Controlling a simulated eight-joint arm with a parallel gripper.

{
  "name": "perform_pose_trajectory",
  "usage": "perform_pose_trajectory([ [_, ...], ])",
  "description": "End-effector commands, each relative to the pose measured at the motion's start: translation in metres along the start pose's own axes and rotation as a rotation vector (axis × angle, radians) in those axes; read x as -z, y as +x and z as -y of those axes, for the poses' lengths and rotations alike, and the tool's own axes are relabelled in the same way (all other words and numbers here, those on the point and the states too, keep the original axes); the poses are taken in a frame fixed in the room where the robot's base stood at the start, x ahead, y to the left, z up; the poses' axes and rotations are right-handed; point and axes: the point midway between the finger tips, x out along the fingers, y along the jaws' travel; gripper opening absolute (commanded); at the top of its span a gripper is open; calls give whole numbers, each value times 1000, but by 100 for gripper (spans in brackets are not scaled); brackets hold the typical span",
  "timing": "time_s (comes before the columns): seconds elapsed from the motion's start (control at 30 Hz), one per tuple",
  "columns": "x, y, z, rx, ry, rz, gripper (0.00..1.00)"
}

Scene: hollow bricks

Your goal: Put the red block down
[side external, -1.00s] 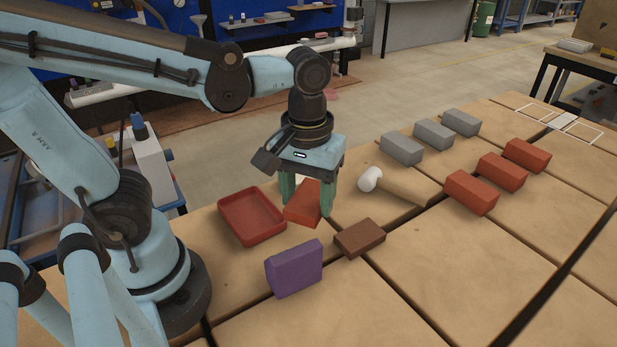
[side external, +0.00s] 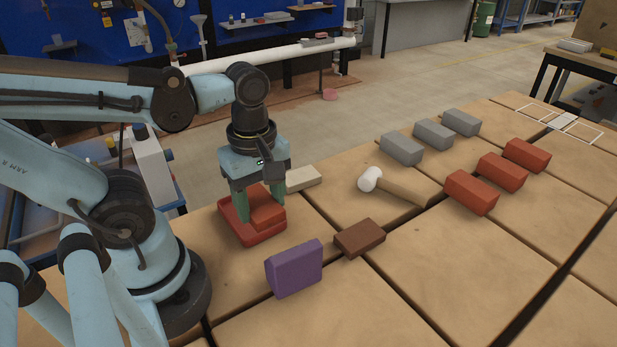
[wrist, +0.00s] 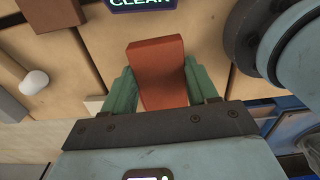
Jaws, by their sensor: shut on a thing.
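The red block (side external: 268,211) is held between the green fingers of my gripper (side external: 262,203). In the wrist view the red block (wrist: 160,75) fills the space between both fingers (wrist: 162,90), slightly tilted in the picture. My gripper is shut on it.
A cream block (side external: 304,179) lies just behind my gripper. A purple block (side external: 294,268) and a brown brick (side external: 360,238) stand in front and to the right. A white-headed mallet (side external: 370,179), several red bricks (side external: 472,193) and grey bricks (side external: 402,149) lie farther right.

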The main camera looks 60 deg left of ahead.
Motion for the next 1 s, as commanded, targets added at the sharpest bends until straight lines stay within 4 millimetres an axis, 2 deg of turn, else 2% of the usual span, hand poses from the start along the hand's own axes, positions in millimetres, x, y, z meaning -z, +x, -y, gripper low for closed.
perform_pose_trajectory([
  [0.2,34,20,-8,0,-8,0,21],
  [0.5,72,44,-16,0,-2,0,21],
  [0.7,85,52,-18,0,2,0,21],
  [0.87,86,56,-19,0,4,0,21],
  [1.0,86,67,-19,0,4,0,21],
])
